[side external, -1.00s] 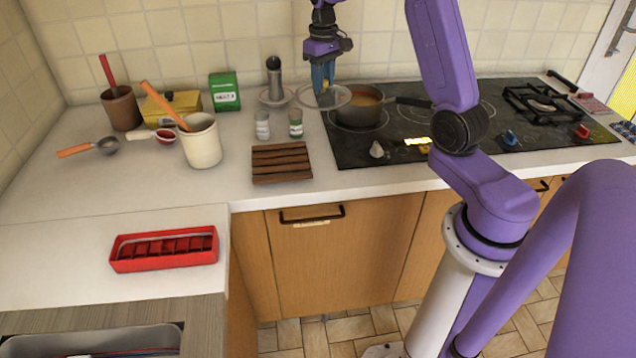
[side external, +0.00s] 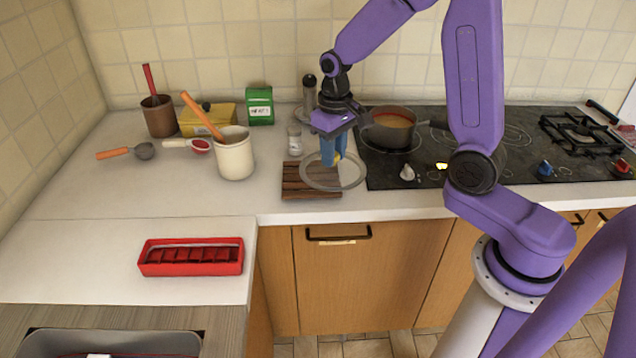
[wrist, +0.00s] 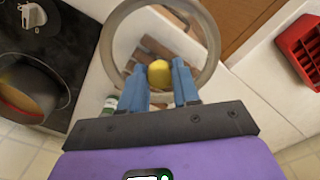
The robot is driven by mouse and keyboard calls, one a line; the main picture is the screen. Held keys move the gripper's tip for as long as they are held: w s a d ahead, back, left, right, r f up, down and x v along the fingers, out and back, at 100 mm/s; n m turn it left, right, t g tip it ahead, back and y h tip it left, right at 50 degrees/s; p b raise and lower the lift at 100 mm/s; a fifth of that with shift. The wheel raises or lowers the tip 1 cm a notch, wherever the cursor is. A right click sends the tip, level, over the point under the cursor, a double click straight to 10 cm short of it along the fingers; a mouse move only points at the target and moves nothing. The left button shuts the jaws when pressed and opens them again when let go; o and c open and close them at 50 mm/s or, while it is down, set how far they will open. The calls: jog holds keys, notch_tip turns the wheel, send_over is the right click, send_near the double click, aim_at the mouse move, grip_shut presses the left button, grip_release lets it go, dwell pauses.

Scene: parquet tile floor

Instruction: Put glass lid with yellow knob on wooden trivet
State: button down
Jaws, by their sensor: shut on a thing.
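The glass lid (side external: 353,182) is a clear disc with a pale rim. Its yellow knob (wrist: 159,74) shows between my blue fingertips in the wrist view. My gripper (side external: 334,160) is shut on the knob and holds the lid roughly level. The wooden trivet (side external: 297,181) is a dark brown slatted square on the counter. In the side view the lid overlaps the trivet's right part and reaches past its right edge. In the wrist view the trivet's slats (wrist: 135,58) show through the glass. I cannot tell whether the lid touches the trivet.
A saucepan (side external: 389,130) with orange contents stands on the black hob (side external: 430,175) to the right. A white-capped shaker (side external: 294,140) is behind the trivet, and a green one (wrist: 111,103) shows in the wrist view. A cream crock (side external: 235,160) stands left. A red tray (side external: 190,268) lies front left.

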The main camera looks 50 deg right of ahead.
aim_at(311, 156)
jog(key=shift+w, duration=0.1)
jog(key=w+d+m, duration=0.3)
jog(key=w, duration=0.6)
jog(key=shift+a+f, duration=0.15)
jog(key=shift+f, duration=1.65)
jog(key=shift+a+f, duration=0.1)
jog(key=shift+f, duration=1.65)
jog(key=shift+f, duration=0.35)
jog(key=c, duration=0.7)
grip_release()
jog(key=shift+c, duration=0.2)
jog(key=shift+r, duration=1.5)
jog(key=shift+r, duration=0.1)
